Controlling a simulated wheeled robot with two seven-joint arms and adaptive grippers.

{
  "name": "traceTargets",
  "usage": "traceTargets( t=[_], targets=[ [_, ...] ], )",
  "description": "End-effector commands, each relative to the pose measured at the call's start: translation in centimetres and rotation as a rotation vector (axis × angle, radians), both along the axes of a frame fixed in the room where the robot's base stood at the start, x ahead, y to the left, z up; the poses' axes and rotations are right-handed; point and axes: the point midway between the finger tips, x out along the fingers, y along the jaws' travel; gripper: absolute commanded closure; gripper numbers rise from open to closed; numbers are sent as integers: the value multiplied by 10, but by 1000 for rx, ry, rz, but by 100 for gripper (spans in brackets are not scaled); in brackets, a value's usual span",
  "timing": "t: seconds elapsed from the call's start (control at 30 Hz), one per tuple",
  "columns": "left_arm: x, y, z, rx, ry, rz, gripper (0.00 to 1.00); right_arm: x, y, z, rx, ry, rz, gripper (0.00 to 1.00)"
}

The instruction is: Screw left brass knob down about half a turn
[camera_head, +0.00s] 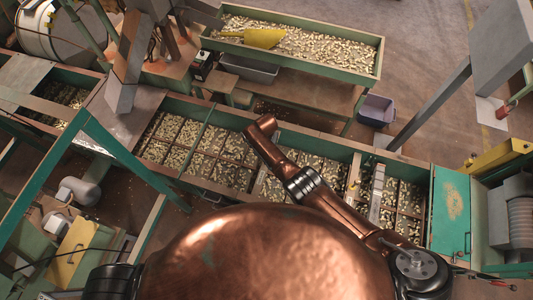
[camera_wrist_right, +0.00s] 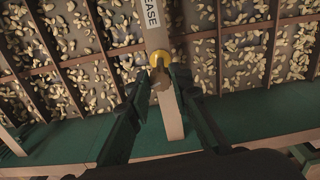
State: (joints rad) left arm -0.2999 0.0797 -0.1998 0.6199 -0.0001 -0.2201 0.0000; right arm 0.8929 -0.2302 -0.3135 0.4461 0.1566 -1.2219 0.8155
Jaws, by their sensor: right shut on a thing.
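In the right wrist view a brass knob (camera_wrist_right: 161,58) sits on a pale bar (camera_wrist_right: 151,22) with the letters "EASE" on it. My right gripper (camera_wrist_right: 161,78) has its dark fingers closed in at the near side of the knob, shut on it. The fingertips hide part of the knob. My left gripper is in neither view.
Divided hopper trays of nuts (camera_head: 230,170) run across the middle. A pale bar (camera_head: 377,193) lies over the right compartments. A raised green bin of nuts (camera_head: 330,50) stands behind, with a purple crate (camera_head: 377,110) on the floor. A green rim (camera_wrist_right: 248,118) runs under my right gripper.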

Motion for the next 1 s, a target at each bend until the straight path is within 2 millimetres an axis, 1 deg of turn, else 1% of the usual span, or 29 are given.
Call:
traceTargets(
  t=[0.2, 0.4, 0.67, 1.0],
  targets=[
    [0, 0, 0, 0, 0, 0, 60, 1, 0, 0, 0, -1, -161, 100],
    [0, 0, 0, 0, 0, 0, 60, 1, -1, 0, -2, -2, -262, 100],
    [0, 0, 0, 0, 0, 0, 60, 1, -1, 0, -2, -2, -325, 100],
    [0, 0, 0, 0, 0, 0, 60, 2, -1, 1, -2, -4, -333, 100]
  ],
)
